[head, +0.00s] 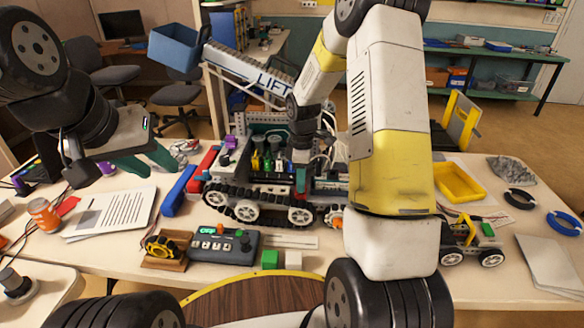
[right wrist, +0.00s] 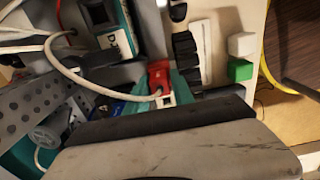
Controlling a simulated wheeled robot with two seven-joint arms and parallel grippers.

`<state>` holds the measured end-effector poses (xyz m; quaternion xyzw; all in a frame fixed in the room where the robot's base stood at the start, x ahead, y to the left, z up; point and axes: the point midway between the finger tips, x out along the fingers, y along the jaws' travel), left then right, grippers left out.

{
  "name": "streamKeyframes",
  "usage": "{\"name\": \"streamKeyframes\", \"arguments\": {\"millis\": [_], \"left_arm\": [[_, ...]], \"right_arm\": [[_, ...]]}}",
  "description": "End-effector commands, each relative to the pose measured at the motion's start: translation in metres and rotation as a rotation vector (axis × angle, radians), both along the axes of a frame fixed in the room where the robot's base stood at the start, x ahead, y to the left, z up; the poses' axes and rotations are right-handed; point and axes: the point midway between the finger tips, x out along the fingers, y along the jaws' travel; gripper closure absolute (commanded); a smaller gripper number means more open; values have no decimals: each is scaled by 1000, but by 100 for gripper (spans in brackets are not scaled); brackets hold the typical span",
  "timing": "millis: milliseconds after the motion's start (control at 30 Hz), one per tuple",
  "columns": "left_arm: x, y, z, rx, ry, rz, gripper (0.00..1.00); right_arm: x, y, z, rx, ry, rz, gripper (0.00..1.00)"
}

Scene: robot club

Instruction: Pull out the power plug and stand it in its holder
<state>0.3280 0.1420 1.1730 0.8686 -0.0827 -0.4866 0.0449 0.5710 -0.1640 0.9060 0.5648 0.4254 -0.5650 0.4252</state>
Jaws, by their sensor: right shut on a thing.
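My right gripper (head: 303,178) is down at the tracked robot (head: 262,205) on the table, largely hidden behind my own arm in the head view. In the right wrist view its teal fingers (right wrist: 168,92) are shut on a small red-and-white piece (right wrist: 159,76), which looks like the power plug. A white cable (right wrist: 95,85) runs left from it. I cannot tell whether the plug is still seated. My left gripper (head: 147,162) is open and empty, its green fingertips apart above the table at left. I cannot make out which thing is the plug's holder.
A grey control box (head: 224,247), a wooden stand with a yellow wheel (head: 163,250), and green (head: 270,259) and white blocks stand in front of the tracked robot. Papers (head: 112,212) lie left. A yellow tray (head: 458,182) and small wheeled car (head: 472,245) are right.

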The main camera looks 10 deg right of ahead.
Motion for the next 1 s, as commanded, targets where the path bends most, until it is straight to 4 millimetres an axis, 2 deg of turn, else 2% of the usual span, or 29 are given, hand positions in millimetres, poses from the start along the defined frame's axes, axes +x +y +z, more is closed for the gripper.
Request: {"name": "streamKeyframes", "arguments": {"millis": [1000], "left_arm": [[0,0,0,0,0,0,64]], "right_arm": [[0,0,-8,0,0,1,100]]}}
